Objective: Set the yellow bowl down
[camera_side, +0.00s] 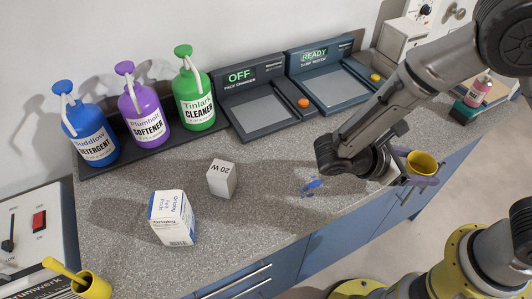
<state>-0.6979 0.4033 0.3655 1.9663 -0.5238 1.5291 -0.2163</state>
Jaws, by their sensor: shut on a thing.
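The yellow bowl (423,163) is at the front right, near the counter's front edge. My gripper (408,178) is beside it and shut on it, with the fingers partly hidden behind the wrist. The bowl looks upright, with its opening facing up. A purple piece shows just under and beside the bowl; I cannot tell what it is. I cannot tell whether the bowl touches anything below it.
The grey counter (270,220) holds a white-and-blue box (172,218), a grey 20 W box (222,179) and a small blue item (313,185). Three pump bottles (142,112) and two panel devices (262,105) line the back. A yellow cup (92,286) stands front left.

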